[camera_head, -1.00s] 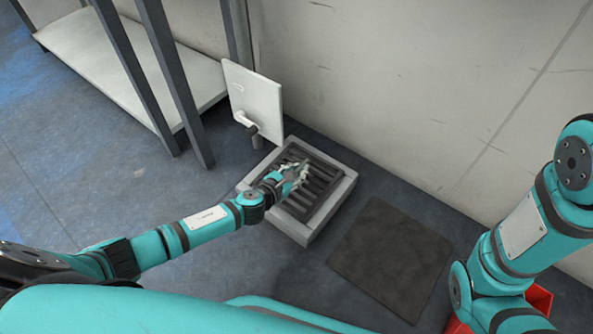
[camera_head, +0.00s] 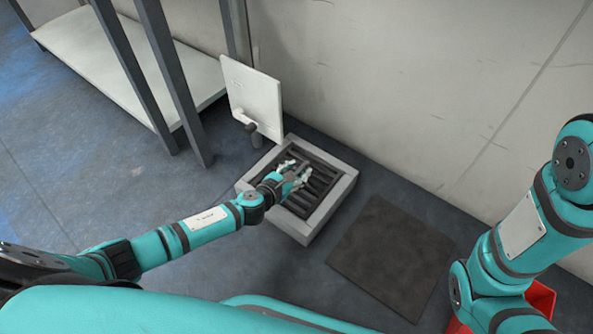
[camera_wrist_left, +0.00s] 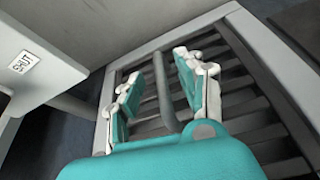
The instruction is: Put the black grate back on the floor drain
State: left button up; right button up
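The black grate (camera_head: 320,185) lies inside the pale grey raised frame of the floor drain (camera_head: 335,204), and its slats look level with the rim. In the left wrist view the grate (camera_wrist_left: 245,98) fills the frame (camera_wrist_left: 268,48), with a bar running between my fingers. My left gripper (camera_head: 294,175) is over the grate with its fingers spread apart. The left wrist view shows the open fingers (camera_wrist_left: 160,95) on either side of the bar, not closed on it. Whether they touch it is unclear. My right gripper is out of view; only my right arm shows.
A white panel (camera_head: 253,98) with a pipe stands just behind the drain, against the wall. A dark mat (camera_head: 391,257) lies on the floor to the right. A shelf rack (camera_head: 150,85) stands at upper left. A red container (camera_head: 541,298) is partly hidden by my right arm.

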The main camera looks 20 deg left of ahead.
pick_arm(q)
jog(key=shift+f, duration=0.1)
jog(key=shift+s+a, duration=0.1)
jog(key=shift+s, duration=0.15)
jog(key=v, duration=1)
jog(key=shift+s+r, duration=0.15)
jog(key=shift+r, duration=0.05)
jog(key=shift+s+r, duration=0.25)
jog(key=shift+s, duration=0.25)
jog(key=shift+r, duration=0.1)
